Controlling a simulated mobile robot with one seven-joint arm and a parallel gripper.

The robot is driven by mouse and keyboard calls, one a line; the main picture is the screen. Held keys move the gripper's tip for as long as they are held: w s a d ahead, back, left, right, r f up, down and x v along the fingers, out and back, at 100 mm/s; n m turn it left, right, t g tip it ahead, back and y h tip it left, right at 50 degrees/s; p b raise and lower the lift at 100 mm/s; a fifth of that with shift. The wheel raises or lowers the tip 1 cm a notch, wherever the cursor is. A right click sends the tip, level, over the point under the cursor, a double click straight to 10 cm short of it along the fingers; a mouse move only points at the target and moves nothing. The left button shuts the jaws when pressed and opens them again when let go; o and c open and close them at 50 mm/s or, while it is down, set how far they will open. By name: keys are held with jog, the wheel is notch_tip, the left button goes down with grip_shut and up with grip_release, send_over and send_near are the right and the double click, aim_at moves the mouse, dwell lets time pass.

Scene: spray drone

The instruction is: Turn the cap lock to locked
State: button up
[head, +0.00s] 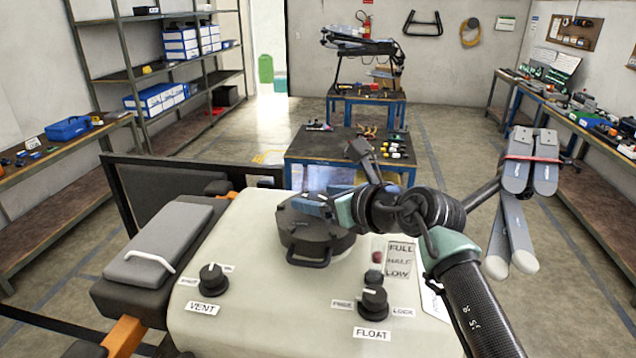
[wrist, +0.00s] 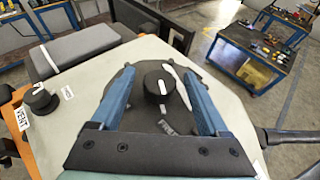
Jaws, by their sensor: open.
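The round black cap (head: 312,238) sits on top of the pale tank, with a handle on its near side. In the wrist view the cap (wrist: 140,118) carries a small black knob (wrist: 157,80) with a white mark on it. A label that seems to read FREE (wrist: 167,127) lies beside the knob. My gripper (head: 320,207) is over the cap, its blue fingers spread. In the wrist view my gripper (wrist: 159,76) has one finger on each side of the knob, with a visible gap. The knob is hidden in the head view.
The tank top also bears a VENT knob (head: 211,279) at the left and a FLOAT knob (head: 373,300) at the right, near a FULL, HALF, LOW label (head: 400,261). A grey padded block (head: 158,240) lies left. Folded grey arms (head: 530,175) stand at the right.

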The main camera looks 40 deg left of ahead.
jog(key=shift+w+a+f, duration=0.1)
jog(key=shift+a+f, duration=0.1)
jog(key=shift+a, duration=0.15)
jog(key=shift+c, duration=0.2)
grip_shut()
